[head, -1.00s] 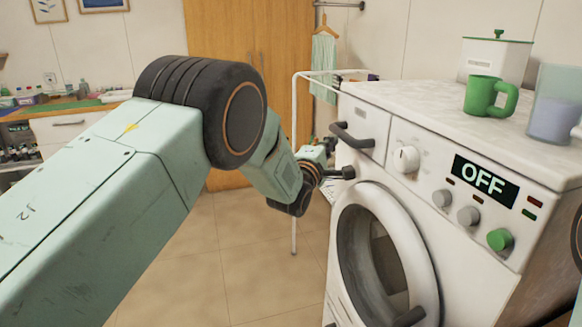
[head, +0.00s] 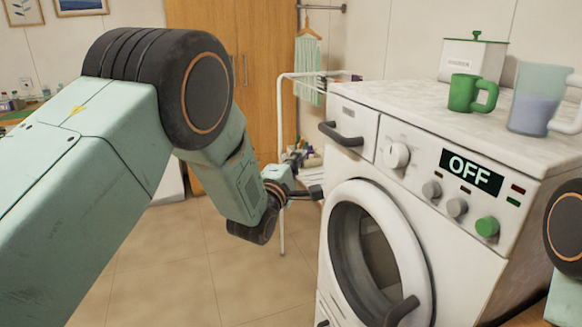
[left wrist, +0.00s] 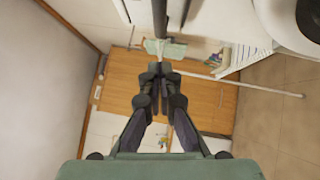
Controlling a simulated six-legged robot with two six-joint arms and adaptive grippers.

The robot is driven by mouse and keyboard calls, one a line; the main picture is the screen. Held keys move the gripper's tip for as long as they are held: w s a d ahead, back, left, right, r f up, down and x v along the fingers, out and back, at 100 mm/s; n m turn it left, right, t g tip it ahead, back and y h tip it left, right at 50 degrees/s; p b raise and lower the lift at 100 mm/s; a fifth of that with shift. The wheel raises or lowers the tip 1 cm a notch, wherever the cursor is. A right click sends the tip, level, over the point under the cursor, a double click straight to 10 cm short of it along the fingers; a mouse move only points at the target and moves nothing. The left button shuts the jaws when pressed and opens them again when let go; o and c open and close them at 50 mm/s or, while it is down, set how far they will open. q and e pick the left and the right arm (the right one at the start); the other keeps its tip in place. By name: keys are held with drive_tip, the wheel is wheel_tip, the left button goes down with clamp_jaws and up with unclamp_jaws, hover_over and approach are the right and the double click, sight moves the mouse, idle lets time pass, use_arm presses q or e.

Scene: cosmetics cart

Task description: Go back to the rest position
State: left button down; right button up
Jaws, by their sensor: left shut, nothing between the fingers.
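My left arm comes in from the left in the head view. My left gripper (head: 308,192) is just left of the washing machine's front, beside the round door and below the drawer handle. In the left wrist view, my left gripper (left wrist: 158,72) has its fingers together with nothing between them. The washing machine (head: 345,185) stands at the right with its round door (head: 340,255) closed and its drawer in line with the front. Its display (head: 470,170) reads OFF. Part of my right arm shows at the right edge; its gripper is out of view.
A green mug (head: 463,93), a measuring cup (head: 535,98) and a white box (head: 470,58) with a green lid stand on the machine. A white drying rack (head: 281,130) stands behind my gripper. A wooden wardrobe (head: 250,80) is at the back. The tiled floor at left is clear.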

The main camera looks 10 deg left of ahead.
use_arm(q)
drive_tip(key=s+a+f+m+g+y+b, duration=0.1)
drive_tip(key=s+a+f+m+g, duration=0.15)
drive_tip(key=s+f+m, duration=0.4)
drive_tip(key=s+a+f+m+g+y, duration=0.1)
drive_tip(key=s+a+f+m+g, duration=0.2)
drive_tip(key=s+f, duration=0.7)
drive_tip(key=s+a+f+m+g+y+b, duration=0.1)
drive_tip(key=s+f+m+g, duration=0.4)
drive_tip(key=f, duration=0.6)
drive_tip(key=s+f+m+g+b, duration=0.1)
drive_tip(key=s+f+g, duration=0.2)
drive_tip(key=s, duration=0.7)
drive_tip(key=s+a+f+g+b, duration=0.1)
drive_tip(key=s+f+g, duration=0.2)
drive_tip(key=s, duration=0.8)
drive_tip(key=s+a+f+m+g+b, duration=0.1)
drive_tip(key=s+f+g, duration=0.2)
drive_tip(key=s+f, duration=0.4)
drive_tip(key=s, duration=0.3)
drive_tip(key=shift+s+m, duration=0.15)
drive_tip(key=shift+m, duration=0.2)
